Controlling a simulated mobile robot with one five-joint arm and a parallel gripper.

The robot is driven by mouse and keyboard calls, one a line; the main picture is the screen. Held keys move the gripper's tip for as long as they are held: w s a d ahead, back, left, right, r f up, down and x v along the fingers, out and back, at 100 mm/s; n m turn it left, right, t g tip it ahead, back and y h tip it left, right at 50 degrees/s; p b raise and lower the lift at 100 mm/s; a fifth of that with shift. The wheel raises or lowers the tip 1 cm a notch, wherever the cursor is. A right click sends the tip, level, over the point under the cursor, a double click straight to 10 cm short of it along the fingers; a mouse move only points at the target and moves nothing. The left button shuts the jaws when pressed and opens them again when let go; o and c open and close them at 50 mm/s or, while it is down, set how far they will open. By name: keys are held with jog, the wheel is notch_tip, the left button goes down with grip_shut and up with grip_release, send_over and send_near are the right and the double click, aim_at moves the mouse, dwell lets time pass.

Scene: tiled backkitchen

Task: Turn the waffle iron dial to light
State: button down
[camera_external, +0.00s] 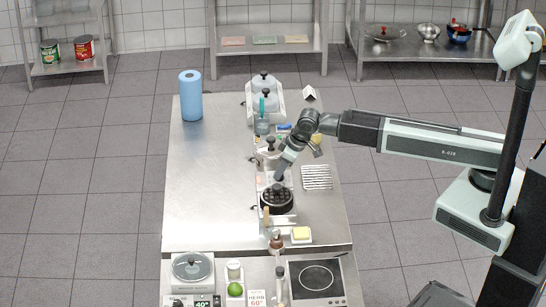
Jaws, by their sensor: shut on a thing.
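The waffle iron (277,201) stands on the steel table, its round dark grid plate facing up. My gripper (278,180) reaches down from the upper right to the back edge of the waffle iron. It is shut on a small part there, which I take to be the dial. The fingertips cover this part, so its mark and setting cannot be read.
A steel table (205,195) carries a blue paper roll (191,95), a wire rack (317,177), a butter dish (301,235) and several appliances behind my gripper.

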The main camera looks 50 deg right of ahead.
jog(key=c, duration=1.1)
grip_release()
jog(key=p+v, duration=0.7)
jog(key=shift+s+r, duration=0.15)
jog(key=shift+r, duration=0.15)
jog(key=shift+d, duration=0.1)
